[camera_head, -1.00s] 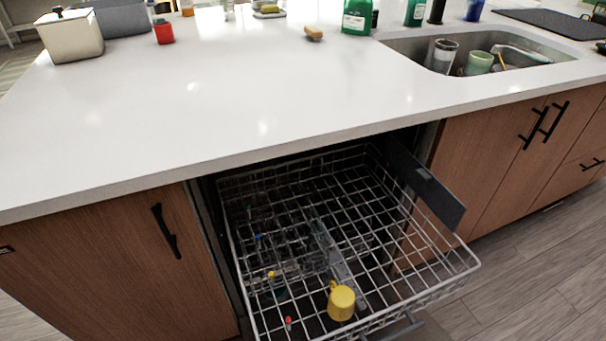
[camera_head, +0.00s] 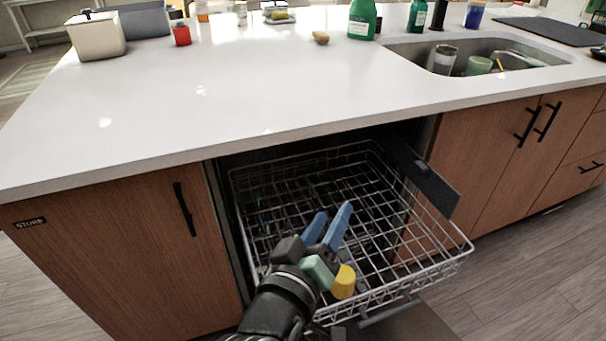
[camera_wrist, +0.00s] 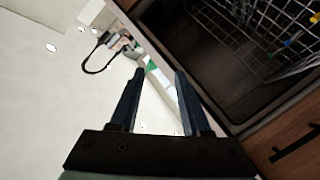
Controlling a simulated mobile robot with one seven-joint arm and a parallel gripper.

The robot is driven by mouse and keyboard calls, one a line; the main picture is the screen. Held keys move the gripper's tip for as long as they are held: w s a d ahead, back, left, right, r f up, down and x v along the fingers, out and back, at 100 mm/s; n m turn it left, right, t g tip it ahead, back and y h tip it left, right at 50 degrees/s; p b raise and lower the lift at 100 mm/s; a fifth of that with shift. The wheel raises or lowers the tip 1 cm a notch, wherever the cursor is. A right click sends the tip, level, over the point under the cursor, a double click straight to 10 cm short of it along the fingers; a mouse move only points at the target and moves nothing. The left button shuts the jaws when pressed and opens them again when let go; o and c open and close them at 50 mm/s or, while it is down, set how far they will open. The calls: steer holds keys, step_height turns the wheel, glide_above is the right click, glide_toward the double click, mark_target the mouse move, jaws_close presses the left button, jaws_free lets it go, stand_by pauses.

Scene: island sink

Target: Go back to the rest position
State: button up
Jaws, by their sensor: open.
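My gripper (camera_head: 327,225) is in the head view, low in front of the counter and over the front part of the pulled-out dishwasher rack (camera_head: 445,262). Its two blue fingers are apart with nothing between them. In the wrist view my gripper (camera_wrist: 155,85) also shows open and empty. A yellow mug (camera_head: 344,282) shows in the rack just right of my gripper, partly hidden behind it. I cannot tell whether the gripper touches the mug.
The white countertop (camera_head: 230,95) is largely clear in the middle. A sink (camera_head: 520,62) with cups is at the back right. A red cup (camera_head: 182,36), a lidded white box (camera_head: 96,36) and green bottles (camera_head: 362,18) stand at the back. Wooden cabinets (camera_head: 130,250) flank the rack.

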step_height(320, 180, up, 21)
steer(key=a+m+t+y, duration=0.2)
steer(key=m+t+y, duration=0.1)
steer(key=t, duration=0.3)
steer(key=s+a+r+t+y, duration=0.1)
steer(key=s+r+t, duration=0.1)
steer(key=s+r, duration=0.35)
steer(key=s+r+t+y+p, duration=0.1)
steer(key=s+r+t, duration=0.15)
steer(key=r, duration=0.55)
steer(key=s+a+r+t+y, duration=0.1)
steer(key=s+r+t+y, duration=0.1)
steer(key=s+r, duration=0.35)
step_height(320, 180, up, 25)
steer(key=w+p, duration=0.3)
steer(key=p, duration=2.1)
steer(key=shift+m, duration=0.3)
steer(key=shift+f, duration=0.15)
